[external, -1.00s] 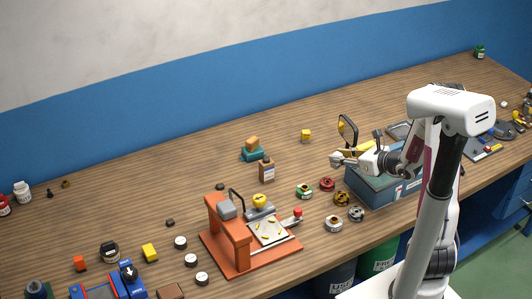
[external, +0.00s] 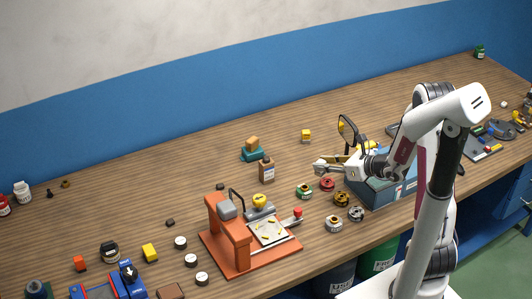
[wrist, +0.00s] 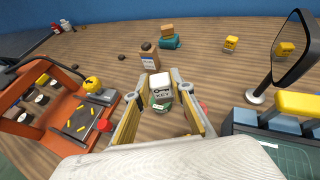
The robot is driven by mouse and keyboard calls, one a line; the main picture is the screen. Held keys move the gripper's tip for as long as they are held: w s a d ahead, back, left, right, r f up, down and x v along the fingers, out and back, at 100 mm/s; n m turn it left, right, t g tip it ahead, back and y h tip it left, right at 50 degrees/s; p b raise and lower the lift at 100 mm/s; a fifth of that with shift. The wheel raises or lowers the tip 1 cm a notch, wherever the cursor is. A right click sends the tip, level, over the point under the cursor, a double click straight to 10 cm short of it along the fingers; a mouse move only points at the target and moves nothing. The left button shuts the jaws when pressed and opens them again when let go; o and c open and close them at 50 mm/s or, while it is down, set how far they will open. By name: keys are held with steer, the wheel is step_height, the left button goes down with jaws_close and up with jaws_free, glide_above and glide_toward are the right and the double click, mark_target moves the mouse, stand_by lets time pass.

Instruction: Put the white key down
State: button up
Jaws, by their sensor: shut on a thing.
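In the external view my gripper (external: 319,166) is above the table, left of the blue toolbox and above the colored spools. The key is too small to make out clearly there. A green-banded spool (wrist: 161,108) shows just below the key in the wrist view.
An orange press (external: 232,237) stands to the left. Several spools (external: 341,199) lie below my gripper. Bare wood lies left of the bottle.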

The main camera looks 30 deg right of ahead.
steer(key=w+a+n+g+y, duration=0.2)
steer(key=w+a, duration=0.3)
steer(key=a, duration=0.6)
steer(key=w+a+n+g+y, duration=0.2)
steer(key=w+a+n, duration=0.2)
steer(key=a, duration=0.7)
steer(key=w+a+r+n+g+y, duration=0.1)
steer(key=w+a, duration=0.5)
steer(key=a, duration=0.6)
steer(key=shift+n+g+y, duration=0.9)
steer(key=shift+g+y, duration=0.2)
steer(key=shift+a, duration=0.1)
step_height(320, 180, down, 6)
steer(key=shift+f, duration=0.1)
steer(key=shift+f, duration=1.8)
steer(key=shift+s+f, duration=0.1)
steer(key=shift+f, duration=0.6)
